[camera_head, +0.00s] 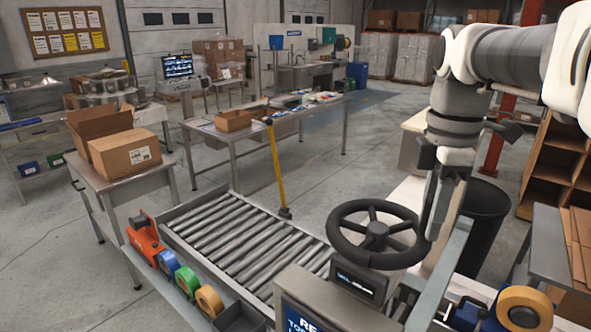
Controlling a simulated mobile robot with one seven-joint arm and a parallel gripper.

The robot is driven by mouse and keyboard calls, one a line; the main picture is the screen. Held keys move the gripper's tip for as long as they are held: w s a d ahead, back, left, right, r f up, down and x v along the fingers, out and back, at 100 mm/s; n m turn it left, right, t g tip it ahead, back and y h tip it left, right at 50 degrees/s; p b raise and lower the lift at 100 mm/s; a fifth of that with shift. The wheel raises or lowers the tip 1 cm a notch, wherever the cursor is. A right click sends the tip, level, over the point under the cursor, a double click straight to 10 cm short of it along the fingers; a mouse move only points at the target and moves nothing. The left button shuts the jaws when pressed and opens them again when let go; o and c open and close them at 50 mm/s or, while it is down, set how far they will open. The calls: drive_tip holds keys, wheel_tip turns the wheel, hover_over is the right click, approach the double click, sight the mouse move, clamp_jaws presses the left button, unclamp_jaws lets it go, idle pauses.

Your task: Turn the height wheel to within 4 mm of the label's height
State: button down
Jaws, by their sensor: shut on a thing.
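The black spoked height wheel (376,230) lies almost flat on top of a grey housing (317,288) at the lower right. My gripper (431,222) comes down from above at the wheel's right side. It is shut on the wheel's rim or a knob there; the fingers hide which. A small dark display (355,282) sits below the wheel, its reading too small to make out. A blue panel (302,318) with white lettering is on the housing's front, cut off by the lower edge. A carton (125,153) at left bears a white label (140,155).
A roller conveyor (235,235) runs left of the wheel, with an orange tape dispenser (145,240) and coloured tape rolls (187,281) along its near side. A black bin (482,222) stands behind my gripper. A tan tape roll (523,308) is at the lower right.

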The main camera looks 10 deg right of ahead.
drive_tip(key=c, duration=0.6)
unclamp_jaws()
wheel_tip(320, 180, up, 18)
drive_tip(key=p, duration=0.1)
drive_tip(key=shift+f+p, duration=0.25)
drive_tip(key=shift+p, duration=0.15)
